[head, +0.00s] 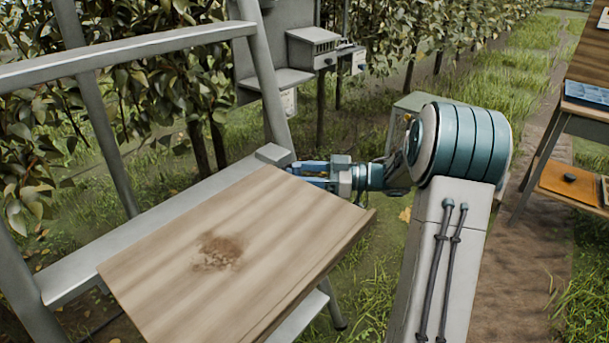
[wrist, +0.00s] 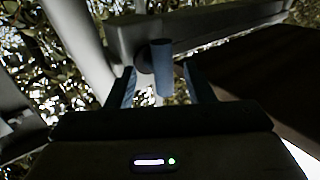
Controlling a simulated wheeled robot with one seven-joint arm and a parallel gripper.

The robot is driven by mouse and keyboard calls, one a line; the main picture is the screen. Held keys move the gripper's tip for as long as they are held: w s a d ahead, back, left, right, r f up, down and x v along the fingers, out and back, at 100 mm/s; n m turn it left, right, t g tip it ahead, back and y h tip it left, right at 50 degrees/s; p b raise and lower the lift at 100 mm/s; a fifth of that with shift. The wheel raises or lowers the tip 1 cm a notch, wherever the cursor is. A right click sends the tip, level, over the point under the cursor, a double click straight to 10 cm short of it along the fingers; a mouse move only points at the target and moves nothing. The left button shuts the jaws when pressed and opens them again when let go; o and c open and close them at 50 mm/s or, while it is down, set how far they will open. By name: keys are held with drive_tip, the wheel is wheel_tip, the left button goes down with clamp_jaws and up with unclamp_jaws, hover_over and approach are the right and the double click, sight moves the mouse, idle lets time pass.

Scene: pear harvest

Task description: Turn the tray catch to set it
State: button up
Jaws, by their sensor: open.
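The wooden tray (head: 180,255) sits on the ladder, with a brown dirt patch on its top. My gripper (head: 308,174) is at the tray's far right corner, beside the ladder rail. In the wrist view my gripper (wrist: 158,72) is open, with one blue finger on each side of the tray catch. The catch is a blue-grey lever (wrist: 162,72) on a dark round base, pointing up and down in that picture. I see gaps on both sides and cannot tell any contact. The catch is not clearly visible in the head view. The tray's dark underside or edge (wrist: 262,75) shows at right.
The grey ladder (head: 130,54) stands at left, close to my gripper. A grey post with shelves and a small box (head: 312,48) is behind it. A wooden table with a blue tray (head: 588,95) stands at far right. Leafy trees line the back.

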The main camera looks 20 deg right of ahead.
drive_tip(key=shift+w+a, duration=0.1)
drive_tip(key=shift+a, duration=0.15)
drive_tip(key=c, duration=0.9)
drive_tip(key=shift+c, duration=0.2)
